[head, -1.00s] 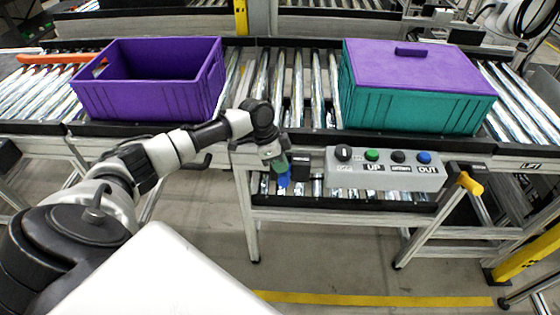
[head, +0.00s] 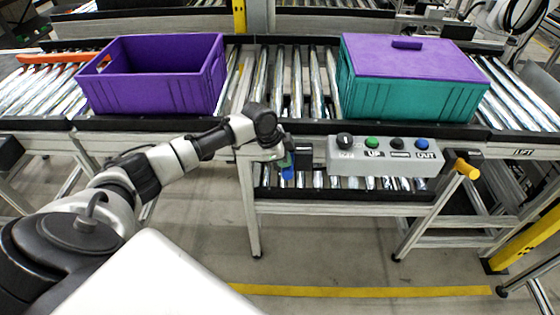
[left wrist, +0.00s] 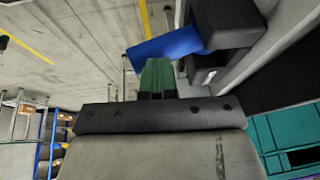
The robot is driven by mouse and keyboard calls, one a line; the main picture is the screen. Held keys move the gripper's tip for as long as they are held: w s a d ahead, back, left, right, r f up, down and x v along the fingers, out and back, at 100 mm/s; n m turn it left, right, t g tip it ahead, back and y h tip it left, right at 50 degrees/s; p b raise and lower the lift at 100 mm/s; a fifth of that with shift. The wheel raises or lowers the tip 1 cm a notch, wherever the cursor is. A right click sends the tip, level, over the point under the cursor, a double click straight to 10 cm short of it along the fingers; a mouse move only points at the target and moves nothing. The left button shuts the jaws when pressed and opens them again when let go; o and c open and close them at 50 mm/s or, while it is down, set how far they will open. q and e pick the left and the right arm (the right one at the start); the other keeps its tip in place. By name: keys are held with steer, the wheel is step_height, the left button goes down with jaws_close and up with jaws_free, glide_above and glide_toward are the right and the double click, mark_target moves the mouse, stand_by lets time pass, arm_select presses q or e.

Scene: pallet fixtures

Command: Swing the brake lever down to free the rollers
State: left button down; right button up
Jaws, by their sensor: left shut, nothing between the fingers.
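A blue lever (head: 288,173) hangs beside the left end of the grey control box, below the conveyor's front rail; I take it for the brake lever. In the left wrist view the blue lever (left wrist: 168,47) sticks out at a slant from a dark block (left wrist: 225,22). My left gripper (head: 290,157) is at the lever, its green fingers shut with nothing between them. In the left wrist view the green fingertips (left wrist: 157,72) are right by the blue lever; I cannot tell whether they touch. My right gripper is not in view.
The grey control box (head: 385,157) with coloured buttons is just right of my gripper. A yellow handle (head: 467,169) is farther right. An open purple crate (head: 155,92) and a teal crate with purple lid (head: 415,90) stand on the rollers. The floor in front is clear.

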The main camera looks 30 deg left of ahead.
mark_target(283, 176)
arm_select(q)
steer(key=shift+s+d+f+t+y+p, duration=0.4)
steer(key=shift+s+f+t+p, duration=0.1)
steer(key=shift+s+t, duration=0.2)
steer(key=shift+s+f+m+t, duration=0.1)
steer(key=shift+f+m+t, duration=0.2)
steer(key=shift+t, duration=0.1)
steer(key=f+t, duration=0.1)
steer(key=t+y, duration=0.1)
steer(key=f, duration=0.1)
steer(key=shift+s+d+f+m+t+y+p, duration=0.2)
steer(key=shift+d+f+m+t+y+p, duration=0.1)
steer(key=shift+t+y, duration=0.1)
steer(key=shift+f+p, duration=0.3)
steer(key=shift+f, duration=0.65)
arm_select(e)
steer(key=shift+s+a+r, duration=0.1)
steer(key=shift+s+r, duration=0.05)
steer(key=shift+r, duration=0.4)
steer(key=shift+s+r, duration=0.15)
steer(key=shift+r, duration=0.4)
